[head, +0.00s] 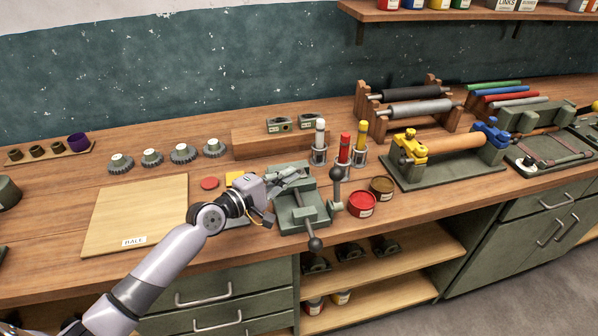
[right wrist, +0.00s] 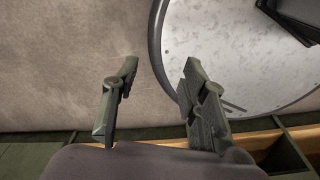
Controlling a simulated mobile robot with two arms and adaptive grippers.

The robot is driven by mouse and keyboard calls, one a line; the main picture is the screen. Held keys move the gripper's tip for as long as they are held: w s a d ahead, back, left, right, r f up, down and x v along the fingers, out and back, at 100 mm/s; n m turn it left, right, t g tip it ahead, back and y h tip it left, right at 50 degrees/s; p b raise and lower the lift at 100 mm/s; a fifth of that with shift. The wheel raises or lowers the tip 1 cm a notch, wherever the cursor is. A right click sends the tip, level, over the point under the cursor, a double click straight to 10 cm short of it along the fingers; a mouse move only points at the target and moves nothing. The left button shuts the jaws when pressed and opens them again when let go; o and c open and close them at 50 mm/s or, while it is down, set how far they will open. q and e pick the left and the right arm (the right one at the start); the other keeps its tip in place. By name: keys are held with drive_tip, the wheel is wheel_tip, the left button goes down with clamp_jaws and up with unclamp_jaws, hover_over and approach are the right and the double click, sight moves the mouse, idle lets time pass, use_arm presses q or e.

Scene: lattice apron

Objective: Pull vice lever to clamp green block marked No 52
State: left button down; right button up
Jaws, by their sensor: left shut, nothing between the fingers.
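The green vice (head: 312,213) stands at the bench's front edge, right of my left gripper. Its lever is a dark bar with ball ends: one ball (head: 336,173) stands up at the right, the other (head: 315,244) hangs at the front. My left gripper (head: 291,177) is shut and empty, over the back left part of the vice and apart from the lever balls. No green block marked No 52 can be made out; the gripper hides part of the vice. My right gripper (right wrist: 157,88) is open and empty in the right wrist view.
A red tin (head: 361,204) and a brown tin (head: 382,186) stand close right of the vice. Bottles in holders, one red (head: 344,148), stand behind it. A wooden board (head: 133,212) lies at the left. A roller press (head: 445,155) stands at the right.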

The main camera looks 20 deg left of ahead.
sight(336, 188)
use_arm(q)
drive_tip(key=x, duration=0.3)
drive_tip(key=shift+w+d+r, duration=0.15)
drive_tip(key=shift+w, duration=0.05)
drive_tip(key=x, duration=0.5)
drive_tip(key=s+d+p, duration=0.1)
drive_tip(key=p, duration=0.1)
drive_tip(key=s+d+p, duration=0.1)
drive_tip(key=d+p, duration=0.1)
drive_tip(key=shift+s+r, duration=0.3)
drive_tip(key=shift+s, duration=0.05)
use_arm(e)
drive_tip(key=r, duration=0.1)
drive_tip(key=w+d+r, duration=0.1)
drive_tip(key=r, duration=0.2)
drive_tip(key=shift+w+d+r, duration=0.15)
drive_tip(key=shift+w+r, duration=0.1)
drive_tip(key=shift+w, duration=0.1)
drive_tip(key=shift+f, duration=0.15)
